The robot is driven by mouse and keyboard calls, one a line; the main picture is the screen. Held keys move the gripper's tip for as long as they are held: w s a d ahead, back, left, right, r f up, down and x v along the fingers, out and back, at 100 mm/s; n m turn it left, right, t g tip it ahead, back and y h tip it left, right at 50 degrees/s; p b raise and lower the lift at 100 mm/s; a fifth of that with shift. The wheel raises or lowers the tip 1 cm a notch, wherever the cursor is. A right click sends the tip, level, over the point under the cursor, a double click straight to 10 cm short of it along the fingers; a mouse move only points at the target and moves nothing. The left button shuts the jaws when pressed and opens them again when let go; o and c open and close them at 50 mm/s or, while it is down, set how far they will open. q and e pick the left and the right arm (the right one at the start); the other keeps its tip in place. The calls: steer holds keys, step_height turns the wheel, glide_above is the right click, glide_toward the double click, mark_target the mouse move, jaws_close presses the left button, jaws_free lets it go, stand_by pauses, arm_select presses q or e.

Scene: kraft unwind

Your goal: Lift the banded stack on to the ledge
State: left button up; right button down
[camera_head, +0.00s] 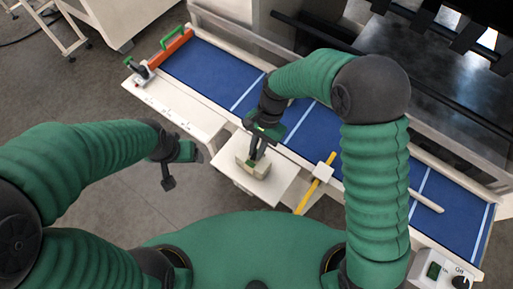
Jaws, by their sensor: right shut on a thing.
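The banded stack (247,170) is a small pale beige block with a greenish top, low over or on a white shelf (277,186) at the front of the machine. My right gripper (256,160) points down and is shut on the stack; its fingers hide part of it. I cannot tell whether the stack touches the shelf. My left gripper (176,170) hangs apart at the left, over the floor, with nothing seen in it; its finger gap is unclear. I cannot tell for certain which surface is the ledge.
A blue belt bed (215,75) with white cross lines runs behind the shelf. A yellow bar with a white block (323,172) stands to the right. A pale rod (428,201) lies on the bed. An orange and green part (175,43) sits at the far left end.

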steer(key=shift+f, duration=0.25)
stand_by(0.5)
steer(key=c, duration=1.4)
jaws_free()
steer(key=shift+o, duration=0.2)
